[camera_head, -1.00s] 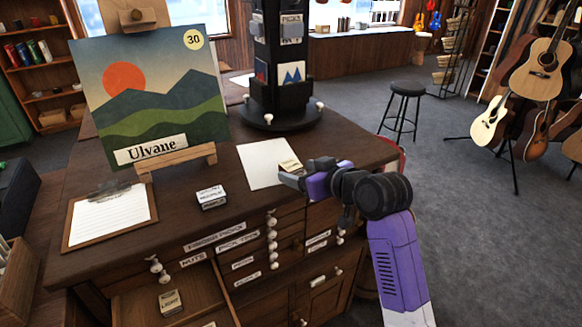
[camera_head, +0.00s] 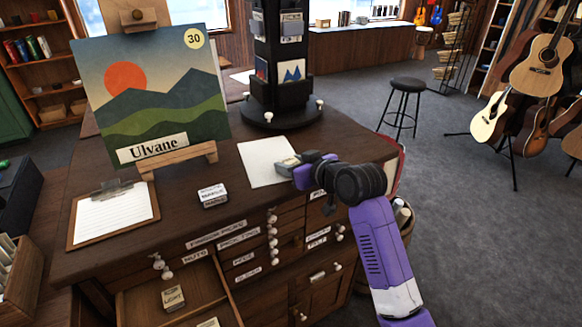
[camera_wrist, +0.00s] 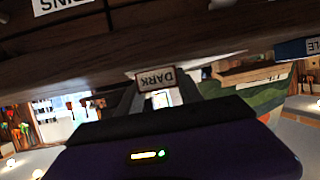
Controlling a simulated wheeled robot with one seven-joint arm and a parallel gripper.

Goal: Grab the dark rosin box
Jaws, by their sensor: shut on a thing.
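The dark rosin box (camera_wrist: 156,79) shows in the wrist view as a small block with an upside-down label reading "DARK". It sits between the fingers of my gripper (camera_wrist: 157,92), which is shut on it. In the head view my gripper (camera_head: 293,165) is at the right end of the counter top, beside the white sheet (camera_head: 262,160). The box (camera_head: 288,161) shows there at its fingertips, partly hidden. I cannot tell whether the box still touches the counter.
A small labelled box (camera_head: 212,194) stands mid-counter, near a clipboard (camera_head: 113,213) and an easel picture (camera_head: 150,95). A black display tower (camera_head: 280,60) stands behind. An open drawer (camera_head: 135,308) holds a "LIGHT" box (camera_head: 174,298).

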